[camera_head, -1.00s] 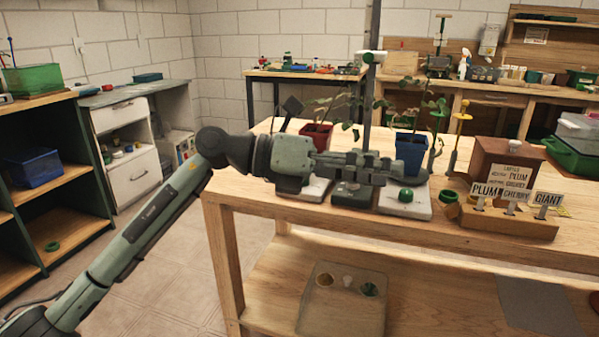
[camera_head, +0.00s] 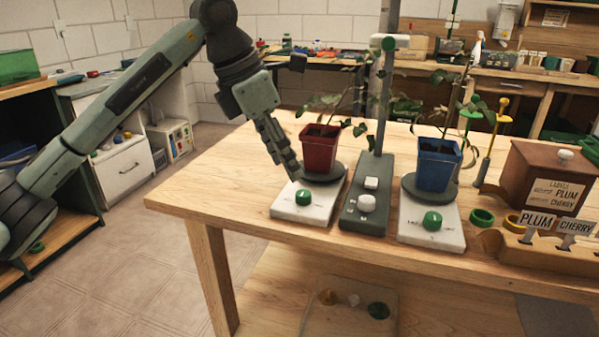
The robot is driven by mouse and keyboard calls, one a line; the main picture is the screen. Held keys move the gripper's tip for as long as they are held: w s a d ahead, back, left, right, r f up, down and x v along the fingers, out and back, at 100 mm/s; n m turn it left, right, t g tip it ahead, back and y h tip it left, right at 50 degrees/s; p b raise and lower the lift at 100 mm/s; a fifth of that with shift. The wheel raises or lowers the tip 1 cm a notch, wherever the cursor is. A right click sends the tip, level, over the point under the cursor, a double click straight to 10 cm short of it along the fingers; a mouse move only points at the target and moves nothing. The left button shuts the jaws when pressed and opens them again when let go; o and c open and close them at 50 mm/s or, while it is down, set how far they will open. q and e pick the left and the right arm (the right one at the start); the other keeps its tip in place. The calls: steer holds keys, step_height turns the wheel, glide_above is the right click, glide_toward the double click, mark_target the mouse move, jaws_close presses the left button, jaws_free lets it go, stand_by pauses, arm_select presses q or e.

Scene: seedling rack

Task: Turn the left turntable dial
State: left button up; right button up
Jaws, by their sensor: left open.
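The left turntable (camera_head: 287,211) is a white base near the table's front left, with a green dial (camera_head: 303,197) on its front part. A red pot (camera_head: 319,150) with a seedling stands on its dark round plate (camera_head: 326,176). My left gripper (camera_head: 294,177) reaches down from above with its fingertips just behind and left of the green dial; I cannot tell whether they touch it. It is open and holds nothing that I can see. The right turntable (camera_head: 420,226) has its own green dial (camera_head: 432,220) and a blue pot (camera_head: 437,164). My right gripper is not in view.
A grey-green stand (camera_head: 364,207) with a tall post and white knobs rises between the turntables. Right of them are green and yellow rings, a brown label box (camera_head: 544,178) and a wooden label holder (camera_head: 540,254). The table's front left corner is clear.

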mark_target(302, 193)
arm_select(q)
steer(key=shift+w+d+f, duration=0.2)
steer(key=shift+w+f, duration=0.15)
steer(key=x, duration=0.6)
steer(key=shift+s, duration=0.25)
steer(key=shift+w+d+f, duration=0.15)
steer(key=shift+d+f, duration=0.05)
steer(key=shift+f, duration=0.15)
steer(key=shift+c, duration=0.5)
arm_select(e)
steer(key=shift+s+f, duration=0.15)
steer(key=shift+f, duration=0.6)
arm_select(q)
jaws_close()
